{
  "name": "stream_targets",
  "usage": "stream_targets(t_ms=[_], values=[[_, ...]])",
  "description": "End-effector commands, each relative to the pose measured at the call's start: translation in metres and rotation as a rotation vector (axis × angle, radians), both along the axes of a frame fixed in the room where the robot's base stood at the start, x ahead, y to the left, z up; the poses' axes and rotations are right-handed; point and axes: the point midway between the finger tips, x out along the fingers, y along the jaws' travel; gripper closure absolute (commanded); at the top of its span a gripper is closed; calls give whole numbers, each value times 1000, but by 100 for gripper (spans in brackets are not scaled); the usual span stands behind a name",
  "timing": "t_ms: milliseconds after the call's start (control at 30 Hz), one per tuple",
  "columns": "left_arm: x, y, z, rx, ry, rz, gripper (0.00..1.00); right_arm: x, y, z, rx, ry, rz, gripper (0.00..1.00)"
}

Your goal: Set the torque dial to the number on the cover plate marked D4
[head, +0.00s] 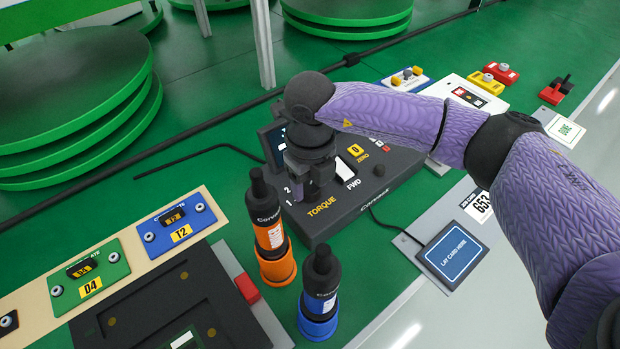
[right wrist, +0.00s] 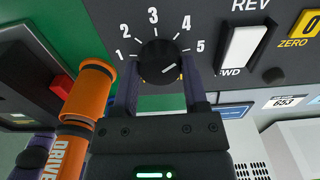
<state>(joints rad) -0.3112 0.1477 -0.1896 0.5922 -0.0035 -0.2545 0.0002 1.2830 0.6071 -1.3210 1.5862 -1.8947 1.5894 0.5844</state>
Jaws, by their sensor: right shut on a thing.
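The torque dial (right wrist: 160,60) is a black knob with a white mark, under an arc of numbers 1 to 5. The mark points right and slightly up, toward the 5 side. My right gripper (right wrist: 160,85) is shut on the dial, one finger on each side. In the head view the right gripper (head: 312,180) comes down on the black torque console (head: 385,195) and hides the dial. The green cover plate marked D4 (head: 90,277) lies at the lower left. Its small dark window holds yellow characters too small to read surely. My left gripper is not in view.
A blue cover plate marked T2 (head: 180,230) lies beside the D4 plate. Orange-based (head: 268,235) and blue-based (head: 320,290) drivers stand close before the console. A white rocker switch (right wrist: 243,45) is right of the dial. A card pad (head: 452,252) lies right of the console.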

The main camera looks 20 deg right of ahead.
Motion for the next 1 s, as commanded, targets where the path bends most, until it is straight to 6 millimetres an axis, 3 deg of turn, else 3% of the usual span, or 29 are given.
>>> stream_targets(t_ms=[433, 1000], values=[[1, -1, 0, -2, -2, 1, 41, 1, 0, 1, 0, -2, 224, 100], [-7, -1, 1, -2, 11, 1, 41, 1, 0, 1, 0, -3, 260, 100]])
